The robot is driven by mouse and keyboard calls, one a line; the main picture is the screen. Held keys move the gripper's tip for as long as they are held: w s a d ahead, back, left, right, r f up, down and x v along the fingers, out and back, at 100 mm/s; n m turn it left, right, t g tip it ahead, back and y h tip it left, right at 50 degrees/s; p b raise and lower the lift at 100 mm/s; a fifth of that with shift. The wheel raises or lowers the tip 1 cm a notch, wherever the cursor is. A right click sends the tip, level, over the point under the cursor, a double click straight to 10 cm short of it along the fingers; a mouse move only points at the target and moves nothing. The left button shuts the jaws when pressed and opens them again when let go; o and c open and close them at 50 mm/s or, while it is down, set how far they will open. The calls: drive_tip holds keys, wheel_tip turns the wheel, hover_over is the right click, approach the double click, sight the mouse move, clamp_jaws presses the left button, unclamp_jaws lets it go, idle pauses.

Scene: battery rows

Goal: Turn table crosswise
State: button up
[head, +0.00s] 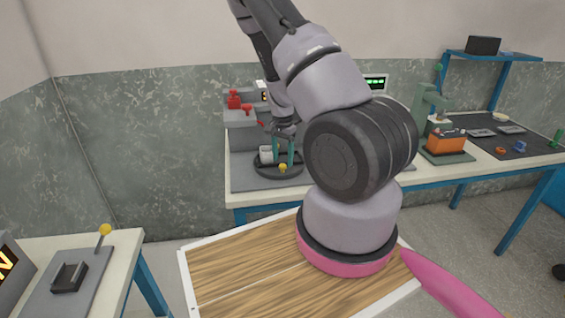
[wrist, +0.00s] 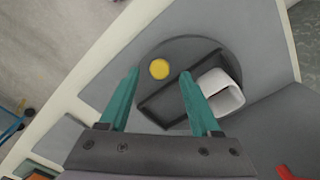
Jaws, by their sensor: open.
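The turntable is a dark round disc (head: 262,173) on a grey plate on the far bench; in the wrist view (wrist: 205,48) a dark raised bar or slot runs diagonally across it. A yellow knob (head: 282,168) is near its rim and also shows in the wrist view (wrist: 159,69). A white squarish hollow piece (head: 266,154) sits on the disc, at the right in the wrist view (wrist: 228,98). My gripper (head: 283,162) is open above the disc, teal fingers pointing down. In the wrist view (wrist: 158,76) the knob appears between the fingertips; contact cannot be told.
A grey machine with red parts (head: 240,118) stands behind the disc. An orange box (head: 445,143) and a green press (head: 430,103) are farther right on the bench. A lever with a yellow ball (head: 105,231) is on the left table. My arm hides the bench's middle.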

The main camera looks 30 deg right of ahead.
drive_tip(key=shift+f, duration=1.1)
clamp_jaws()
idle(0.7)
